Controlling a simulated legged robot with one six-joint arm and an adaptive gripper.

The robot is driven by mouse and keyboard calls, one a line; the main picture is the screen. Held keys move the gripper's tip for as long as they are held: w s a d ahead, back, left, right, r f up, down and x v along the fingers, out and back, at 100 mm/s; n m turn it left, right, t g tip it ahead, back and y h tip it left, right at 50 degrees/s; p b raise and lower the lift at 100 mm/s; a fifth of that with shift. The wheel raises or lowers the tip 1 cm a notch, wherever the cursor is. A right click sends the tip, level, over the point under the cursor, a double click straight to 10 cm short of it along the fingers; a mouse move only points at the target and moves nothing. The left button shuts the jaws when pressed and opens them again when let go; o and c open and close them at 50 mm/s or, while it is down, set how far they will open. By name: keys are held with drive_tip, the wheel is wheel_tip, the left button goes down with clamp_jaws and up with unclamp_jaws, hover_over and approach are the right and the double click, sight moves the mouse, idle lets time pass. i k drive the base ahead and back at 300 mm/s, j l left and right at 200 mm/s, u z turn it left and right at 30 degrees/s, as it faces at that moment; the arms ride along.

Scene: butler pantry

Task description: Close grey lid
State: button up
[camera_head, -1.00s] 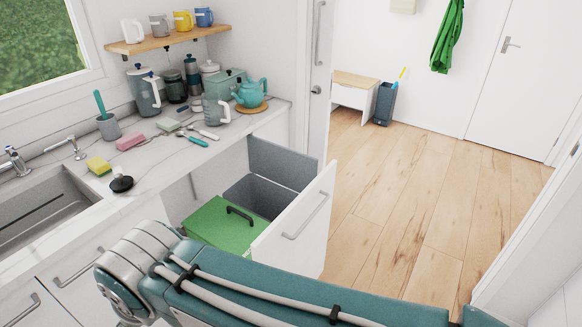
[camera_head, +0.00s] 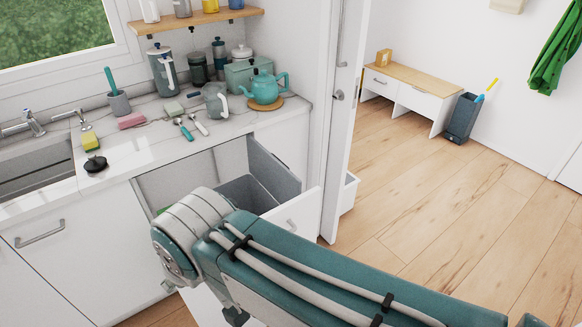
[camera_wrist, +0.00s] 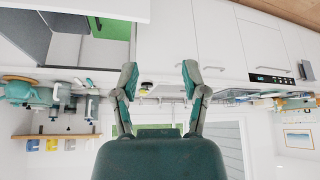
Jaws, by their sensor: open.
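The grey lid (camera_head: 273,168) stands upright, open, at the far end of a pulled-out bin drawer (camera_head: 297,212) in the head view. Beside it is an open grey bin (camera_head: 247,190). The wrist view is upside down and shows the grey lid (camera_wrist: 22,38) at the upper left. The green lid (camera_wrist: 112,28), with a dark handle, lies shut there. In the head view my arm hides nearly all of it. My gripper (camera_wrist: 160,76) is open and empty, its two fingers apart, and touches neither lid.
A sink (camera_head: 35,165) is at left. An open door (camera_head: 342,110) stands behind the drawer.

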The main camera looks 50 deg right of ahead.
sight(274, 176)
drive_tip(key=l, duration=0.45)
drive_tip(key=k+l+u, duration=0.15)
drive_tip(key=l, duration=0.7)
drive_tip(key=k+l+u, duration=0.1)
drive_tip(key=l, duration=0.3)
drive_tip(key=k+l+u, duration=0.1)
drive_tip(key=l, duration=0.35)
drive_tip(key=k+l, duration=0.1)
drive_tip(key=l, duration=1.1)
drive_tip(key=i+u, duration=0.2)
drive_tip(key=i, duration=0.1)
